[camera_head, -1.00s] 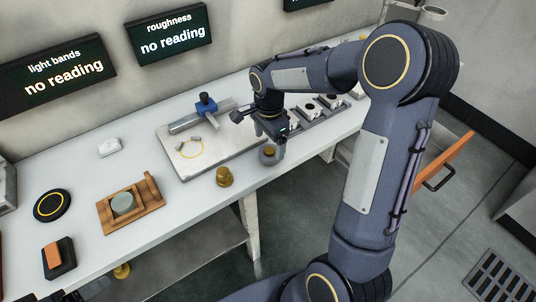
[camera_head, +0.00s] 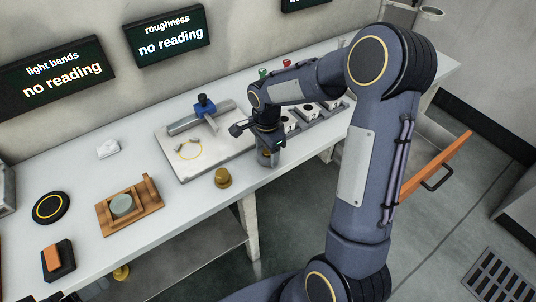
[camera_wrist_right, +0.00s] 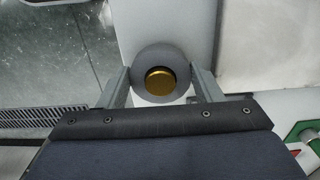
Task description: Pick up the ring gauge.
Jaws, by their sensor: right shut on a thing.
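The ring gauge (camera_wrist_right: 143,83), a thick grey ring, sits between the fingers of my right gripper (camera_wrist_right: 160,88) in the right wrist view. A round brass-coloured piece (camera_wrist_right: 160,80) shows in its middle. In the head view my right gripper (camera_head: 268,154) is low at the bench's front edge, its jaws shut on the ring gauge. The fingers partly hide the ring there, and I cannot tell whether it touches the bench. A small dark part at the bottom left edge may be my left gripper; its jaws cannot be made out.
On the bench (camera_head: 185,220), a brass knobbed piece (camera_head: 222,178) stands left of my right gripper. Behind are a pale plate (camera_head: 210,160) and a blue-topped stand (camera_head: 205,105). A row of grey holders (camera_head: 312,115) lies right. A wooden cradle (camera_head: 145,212) is at left.

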